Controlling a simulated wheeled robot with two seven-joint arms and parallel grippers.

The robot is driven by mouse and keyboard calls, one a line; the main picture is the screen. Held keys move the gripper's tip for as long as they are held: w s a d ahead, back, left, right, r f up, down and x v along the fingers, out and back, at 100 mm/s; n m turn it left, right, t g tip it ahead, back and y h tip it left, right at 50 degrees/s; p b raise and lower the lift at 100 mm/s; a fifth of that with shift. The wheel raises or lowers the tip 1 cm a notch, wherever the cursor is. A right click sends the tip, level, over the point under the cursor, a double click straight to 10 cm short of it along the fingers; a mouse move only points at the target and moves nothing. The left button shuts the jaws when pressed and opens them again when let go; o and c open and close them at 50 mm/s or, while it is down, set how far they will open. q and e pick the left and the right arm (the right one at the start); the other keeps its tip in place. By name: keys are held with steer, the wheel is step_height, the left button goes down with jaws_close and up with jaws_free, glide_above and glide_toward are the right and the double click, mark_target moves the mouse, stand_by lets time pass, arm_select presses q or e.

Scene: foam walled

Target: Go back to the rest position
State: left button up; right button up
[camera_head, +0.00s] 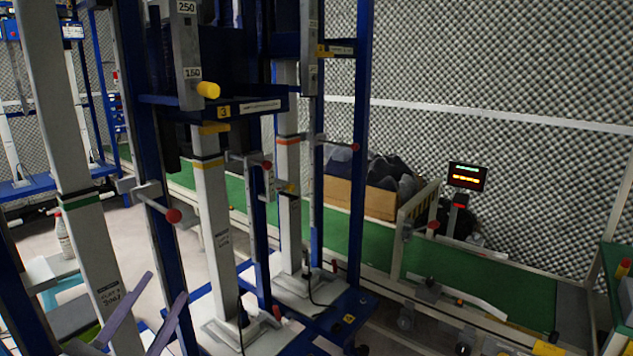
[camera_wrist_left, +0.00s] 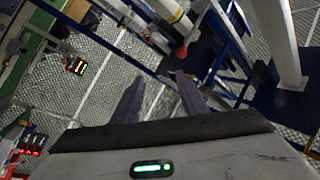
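My left gripper (camera_head: 167,283) shows at the lower left of the head view as two purple-grey fingers pointing up and to the right. The fingers are apart. In the left wrist view the two fingers (camera_wrist_left: 160,76) also stand apart with nothing visible between them; the floor and blue frame show beyond. The gripper looks open and empty. My right gripper is in neither view.
Tall blue-framed stands with pale columns (camera_head: 211,230) fill the left and middle, near my left gripper in the picture. Behind are a green-topped bench (camera_head: 500,292), a wooden box (camera_head: 358,197) with dark items and a lit display (camera_head: 467,177). A white bottle (camera_head: 64,236) is at left.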

arm_select(q)
step_height(320, 180, down, 14)
steer(key=s+n+g+y, duration=0.2)
steer(key=s+n+g, duration=0.1)
steer(key=n+g, duration=0.1)
steer(key=s+d+f+n+g+p, duration=0.1)
steer(key=s+d+f+g, duration=0.3)
steer(key=s+f, duration=0.5)
steer(key=s+d+f+n+g+p, duration=0.1)
steer(key=s+d+f+n+g, duration=0.2)
steer(key=s+f, duration=0.6)
step_height(320, 180, down, 4)
steer(key=shift+s+d+f+g+h, duration=0.1)
steer(key=shift+s+d+g+h, duration=0.25)
steer(key=shift+d+g, duration=0.3)
steer(key=shift+c, duration=1)
steer(key=shift+a, duration=0.15)
